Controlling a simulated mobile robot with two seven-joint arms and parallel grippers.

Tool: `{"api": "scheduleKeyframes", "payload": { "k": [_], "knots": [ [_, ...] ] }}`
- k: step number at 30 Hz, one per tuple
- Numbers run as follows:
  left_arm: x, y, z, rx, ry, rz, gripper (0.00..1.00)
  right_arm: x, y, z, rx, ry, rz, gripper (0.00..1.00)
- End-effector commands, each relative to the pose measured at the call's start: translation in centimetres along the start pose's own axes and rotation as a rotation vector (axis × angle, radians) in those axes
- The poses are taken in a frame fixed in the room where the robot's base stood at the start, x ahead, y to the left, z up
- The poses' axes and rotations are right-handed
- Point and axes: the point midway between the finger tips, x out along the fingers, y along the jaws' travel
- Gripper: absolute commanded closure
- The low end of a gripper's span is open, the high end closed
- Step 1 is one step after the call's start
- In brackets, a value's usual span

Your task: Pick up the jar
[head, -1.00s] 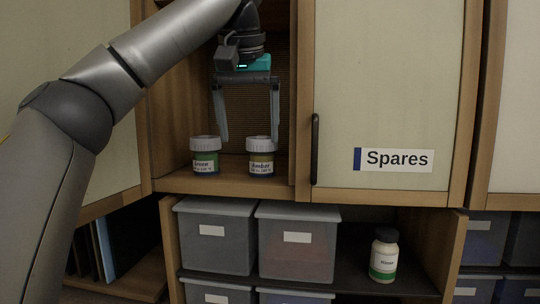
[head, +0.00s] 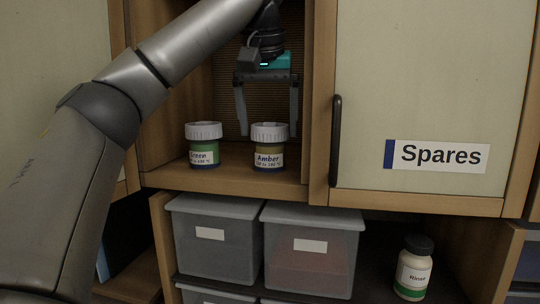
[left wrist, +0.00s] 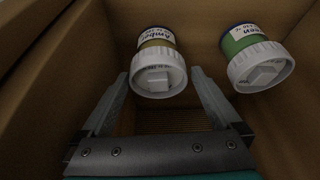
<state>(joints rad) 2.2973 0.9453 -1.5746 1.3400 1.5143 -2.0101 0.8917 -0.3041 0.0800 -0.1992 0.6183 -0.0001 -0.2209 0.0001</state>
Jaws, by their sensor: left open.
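Two white-lidded jars stand upright on the open cabinet shelf. The Green jar (head: 204,155) is on the left and the Amber jar (head: 269,158) on the right. My left gripper (head: 267,136) is open and empty, pointing down at the Amber jar, with one finger to each side of its lid in the head view. In the left wrist view, the Amber jar (left wrist: 157,72) shows between and just beyond the fingertips, and the Green jar (left wrist: 254,62) is outside the right finger. I cannot tell the exact depth gap to the lid. My right gripper is not in view.
The cubby's wooden right wall (head: 306,100) is close to my right finger. A closed Spares door (head: 430,100) with a dark handle (head: 335,140) is beside it. Grey lidded bins (head: 310,255) and a Rinse bottle (head: 413,270) stand on the shelf below.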

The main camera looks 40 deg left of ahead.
Motion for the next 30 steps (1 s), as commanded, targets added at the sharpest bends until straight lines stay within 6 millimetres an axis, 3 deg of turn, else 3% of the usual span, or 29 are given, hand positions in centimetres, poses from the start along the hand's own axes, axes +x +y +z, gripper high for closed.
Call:
{"api": "scheduleKeyframes", "payload": {
  "k": [12, 25, 30],
  "knots": [
    [3.9, 0.2, 0.0, 0.002, -0.003, 0.0, 0.02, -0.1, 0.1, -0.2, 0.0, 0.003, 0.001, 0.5],
    [4.6, 0.2, -0.1, 0.0, 0.0, 0.0, 0.02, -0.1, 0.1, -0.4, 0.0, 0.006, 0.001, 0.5],
    [4.6, 0.2, -0.1, 0.0, 0.0, 0.0, 0.2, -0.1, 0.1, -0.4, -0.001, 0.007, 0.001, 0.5]
  ]
}}
